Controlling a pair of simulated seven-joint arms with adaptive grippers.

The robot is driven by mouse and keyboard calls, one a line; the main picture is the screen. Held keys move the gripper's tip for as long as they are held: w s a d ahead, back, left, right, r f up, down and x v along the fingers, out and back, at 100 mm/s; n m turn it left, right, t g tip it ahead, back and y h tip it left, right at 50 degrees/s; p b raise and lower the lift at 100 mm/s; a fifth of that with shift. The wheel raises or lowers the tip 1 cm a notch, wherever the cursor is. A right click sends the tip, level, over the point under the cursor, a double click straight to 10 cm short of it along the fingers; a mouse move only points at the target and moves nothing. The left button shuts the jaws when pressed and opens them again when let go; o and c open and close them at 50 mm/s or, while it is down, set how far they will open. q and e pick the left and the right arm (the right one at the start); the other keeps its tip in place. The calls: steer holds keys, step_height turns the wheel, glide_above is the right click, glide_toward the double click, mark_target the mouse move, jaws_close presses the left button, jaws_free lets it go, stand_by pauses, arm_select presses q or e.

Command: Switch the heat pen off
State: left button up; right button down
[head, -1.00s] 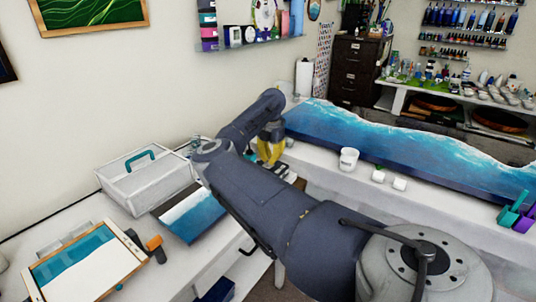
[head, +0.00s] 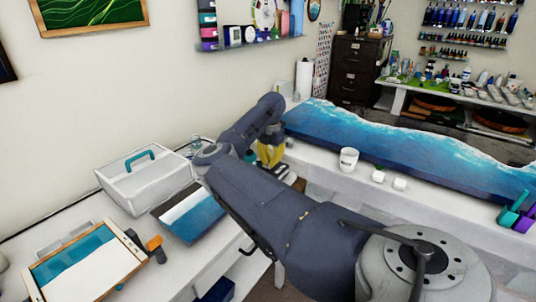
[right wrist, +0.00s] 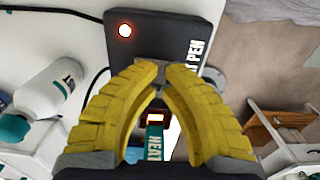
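The heat pen's dark station (right wrist: 150,28) lies on the white surface in the right wrist view, with part of its lettering hidden by my fingers. A round orange-red light (right wrist: 125,30) glows on its top. My right gripper (right wrist: 165,72) has yellow fingers with their tips together, over the near edge of the station; contact is unclear. In the head view my right gripper (head: 271,154) points down at the far counter, and my arm hides much of the area. My left gripper is out of view.
A white bottle with a teal cap (right wrist: 45,98) stands left of the fingers, near a black cable. A white cup (head: 348,159) and small white pots (head: 399,184) stand by the long blue resin slab (head: 400,150). A white toolbox (head: 146,182) is at left.

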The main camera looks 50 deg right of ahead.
steer(key=shift+f, duration=0.6)
stand_by(0.4)
steer(key=shift+r, duration=0.1)
steer(key=shift+r, duration=3.4)
